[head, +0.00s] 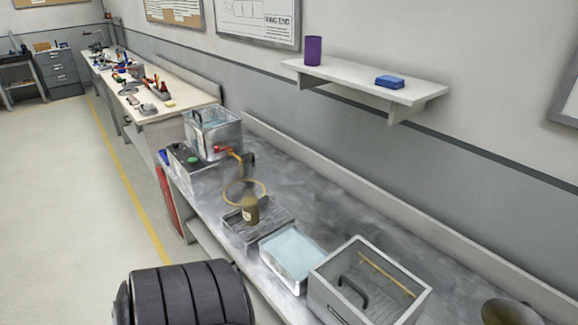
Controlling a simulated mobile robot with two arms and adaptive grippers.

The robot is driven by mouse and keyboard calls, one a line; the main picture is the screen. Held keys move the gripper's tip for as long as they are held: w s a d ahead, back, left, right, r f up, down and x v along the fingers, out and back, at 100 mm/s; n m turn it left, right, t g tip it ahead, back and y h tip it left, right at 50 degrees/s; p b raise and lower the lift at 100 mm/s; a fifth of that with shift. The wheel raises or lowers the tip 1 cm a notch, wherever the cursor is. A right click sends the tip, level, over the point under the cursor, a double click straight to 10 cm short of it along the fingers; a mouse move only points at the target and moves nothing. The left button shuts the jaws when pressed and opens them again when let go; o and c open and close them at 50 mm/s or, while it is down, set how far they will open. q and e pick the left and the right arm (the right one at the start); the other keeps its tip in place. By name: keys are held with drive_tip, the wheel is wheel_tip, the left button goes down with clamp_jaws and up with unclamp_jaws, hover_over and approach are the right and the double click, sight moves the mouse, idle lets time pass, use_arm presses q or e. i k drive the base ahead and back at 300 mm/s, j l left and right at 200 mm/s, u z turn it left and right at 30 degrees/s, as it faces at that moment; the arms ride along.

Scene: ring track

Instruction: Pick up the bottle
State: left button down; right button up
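A small brown bottle-like object (250,208) stands on a dark shallow tray (271,232) on the metal bench. It is small and its details are blurred; a thin tan ring (262,186) shows around or just behind its top, and I cannot tell which. No other clear bottle shows. Neither of my grippers is in view.
Left of the tray are a clear tank (228,130) with a red tap (221,149) and a grey box with a green knob (194,160). A shelf (345,76) holds a purple cylinder (313,50) and blue block (389,81).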

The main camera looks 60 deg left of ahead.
sight(249, 201)
drive_tip(key=u, duration=2.25)
